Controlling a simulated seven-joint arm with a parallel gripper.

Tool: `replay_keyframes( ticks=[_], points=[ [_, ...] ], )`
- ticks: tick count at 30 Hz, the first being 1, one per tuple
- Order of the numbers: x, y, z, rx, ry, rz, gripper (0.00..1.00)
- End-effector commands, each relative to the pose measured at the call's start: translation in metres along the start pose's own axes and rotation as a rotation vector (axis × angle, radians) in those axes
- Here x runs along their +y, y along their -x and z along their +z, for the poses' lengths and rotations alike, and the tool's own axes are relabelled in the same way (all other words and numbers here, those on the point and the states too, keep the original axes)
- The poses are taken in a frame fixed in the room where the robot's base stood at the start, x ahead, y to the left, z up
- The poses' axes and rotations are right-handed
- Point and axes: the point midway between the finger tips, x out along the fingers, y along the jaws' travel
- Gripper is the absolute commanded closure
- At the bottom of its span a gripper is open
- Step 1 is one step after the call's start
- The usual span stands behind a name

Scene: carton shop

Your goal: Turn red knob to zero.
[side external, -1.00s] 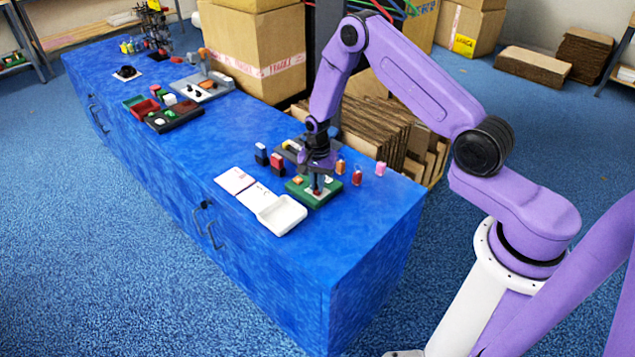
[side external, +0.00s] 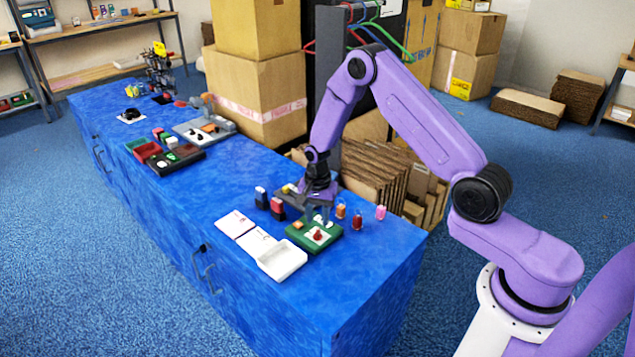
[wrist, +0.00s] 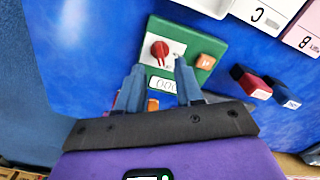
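The red knob (side external: 318,235) sits on a white panel on a green board (side external: 298,240) near the front end of the blue bench. In the wrist view the red knob (wrist: 160,49) has a pale mark on its top. A small display (wrist: 162,84) beside it shows digits that look like zeros, though they are small. An orange block (wrist: 205,61) is on the same board. My gripper (wrist: 158,66) is open and empty, its two fingers apart beside the knob and not around it. In the side view my gripper (side external: 318,213) is raised above the board, clear of the knob.
A white tray (side external: 283,261) and white lettered cards (side external: 236,224) lie left of the board. Dark-and-red blocks (side external: 277,208) stand behind it, and small bottles (side external: 357,220) to its right.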

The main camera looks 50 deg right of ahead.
Motion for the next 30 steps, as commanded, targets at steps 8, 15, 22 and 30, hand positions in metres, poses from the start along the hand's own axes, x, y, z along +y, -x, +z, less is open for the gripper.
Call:
replay_keyframes(
  ticks=[8,15,22,30],
  points=[
    [-0.001,0.053,0.000,0.003,0.001,-0.004,0.64],
    [-0.001,0.098,0.000,0.002,0.000,-0.003,0.64],
    [-0.001,0.125,0.000,0.001,0.000,-0.001,0.64],
    [0.000,0.130,0.001,-0.001,0.000,0.001,0.64]
  ],
)
